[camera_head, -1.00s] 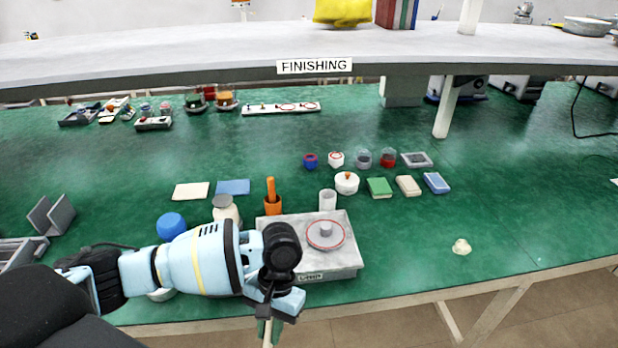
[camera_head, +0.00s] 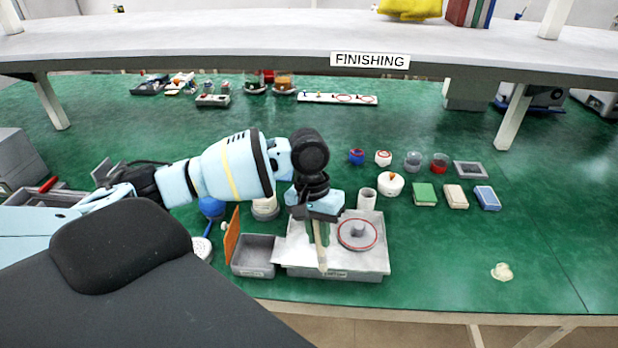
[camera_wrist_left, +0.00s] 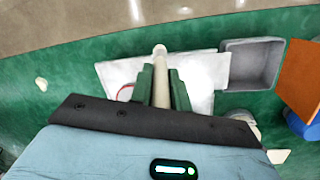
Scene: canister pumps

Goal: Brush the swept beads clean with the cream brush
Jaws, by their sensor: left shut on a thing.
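My left gripper (camera_head: 318,232) is shut on the cream brush (camera_head: 321,258), a slim cream stick in the head view. The brush points down over the front left part of a pale grey tray (camera_head: 378,262). In the left wrist view the brush (camera_wrist_left: 161,92) sits between the green fingers, its rounded end beyond them. A white sheet (camera_head: 291,252) lies at the tray's left side. A round grey disc with a red rim (camera_head: 357,235) sits on the tray to the right of the brush. I cannot make out swept beads. My right gripper is not in view.
A grey open bin (camera_head: 253,258) and an upright orange board (camera_head: 232,235) stand left of the tray. A white cup (camera_head: 367,199) and a white lidded pot (camera_head: 391,184) stand behind it. A cream lump (camera_head: 502,272) lies on the clear green bench at right.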

